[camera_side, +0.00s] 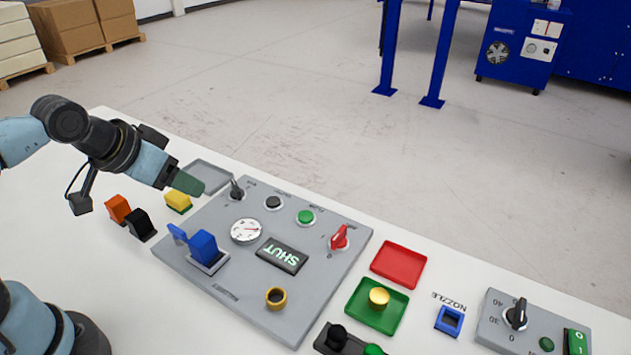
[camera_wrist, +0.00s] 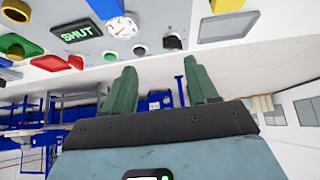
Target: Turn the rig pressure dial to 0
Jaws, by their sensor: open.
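A grey control panel (camera_side: 215,270) lies on the white table in the side view. A dark knob (camera_side: 236,190) stands at its far left corner, beside a round white gauge (camera_side: 246,230). The label by the knob is too small to read. A knob also shows in the wrist view (camera_wrist: 172,42), just beyond my fingertips. My gripper (camera_side: 187,183) has green fingers and is left of the knob, apart from it. In the wrist view the fingers (camera_wrist: 158,78) are spread with nothing between them. A black dial (camera_side: 516,315) with 0, 30 and 40 marks sits on a separate box at right.
The panel also bears a black button (camera_side: 273,202), a green button (camera_side: 306,217), a red knob (camera_side: 340,238), a "SHUT" display (camera_side: 282,255) and a blue lever (camera_side: 203,246). Red (camera_side: 398,264) and green (camera_side: 360,303) trays stand right. A grey tray (camera_side: 207,173) is behind my gripper.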

